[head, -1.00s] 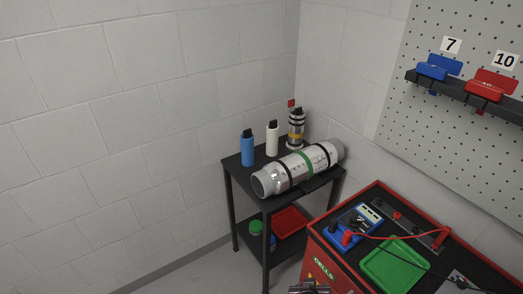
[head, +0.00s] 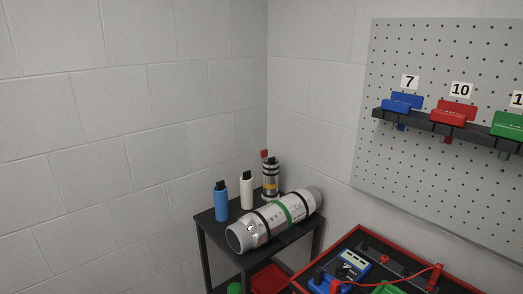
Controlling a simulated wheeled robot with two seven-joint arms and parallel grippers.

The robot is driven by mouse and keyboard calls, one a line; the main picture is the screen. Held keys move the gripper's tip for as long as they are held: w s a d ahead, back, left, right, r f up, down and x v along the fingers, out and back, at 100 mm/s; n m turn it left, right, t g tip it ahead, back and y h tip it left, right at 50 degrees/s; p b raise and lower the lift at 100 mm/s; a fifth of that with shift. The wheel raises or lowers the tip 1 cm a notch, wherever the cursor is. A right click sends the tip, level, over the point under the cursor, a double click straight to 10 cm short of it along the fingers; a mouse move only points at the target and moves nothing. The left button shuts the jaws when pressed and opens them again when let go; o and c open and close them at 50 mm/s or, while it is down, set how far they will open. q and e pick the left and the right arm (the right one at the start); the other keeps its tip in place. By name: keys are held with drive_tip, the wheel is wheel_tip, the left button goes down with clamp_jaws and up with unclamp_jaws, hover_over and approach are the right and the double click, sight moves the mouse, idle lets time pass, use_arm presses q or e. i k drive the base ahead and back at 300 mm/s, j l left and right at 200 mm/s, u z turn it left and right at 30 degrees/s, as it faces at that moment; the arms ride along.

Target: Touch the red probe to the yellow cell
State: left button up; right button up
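A red probe-like piece (head: 437,271) with a red lead stands at the right of the red-edged cart top. A blue meter (head: 353,266) lies on the cart, left of it. The red lead runs toward the meter's lower end, where another red piece shows at the picture's bottom edge. No separate yellow cell can be made out. Neither of my grippers is in the head view.
A black side table (head: 206,221) holds a large silver cylinder (head: 275,221), a blue bottle (head: 221,202), a white bottle (head: 247,191) and a banded canister (head: 270,178). A pegboard (head: 420,60) with numbered coloured holders hangs at right. A green tray (head: 390,288) is cut off below.

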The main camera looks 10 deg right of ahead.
sight(431, 282)
drive_tip(key=l+z, duration=0.1)
drive_tip(key=z, duration=0.35)
drive_tip(key=l+z, duration=0.1)
drive_tip(key=z, duration=0.35)
drive_tip(key=l+z, duration=0.1)
drive_tip(key=z, duration=0.4)
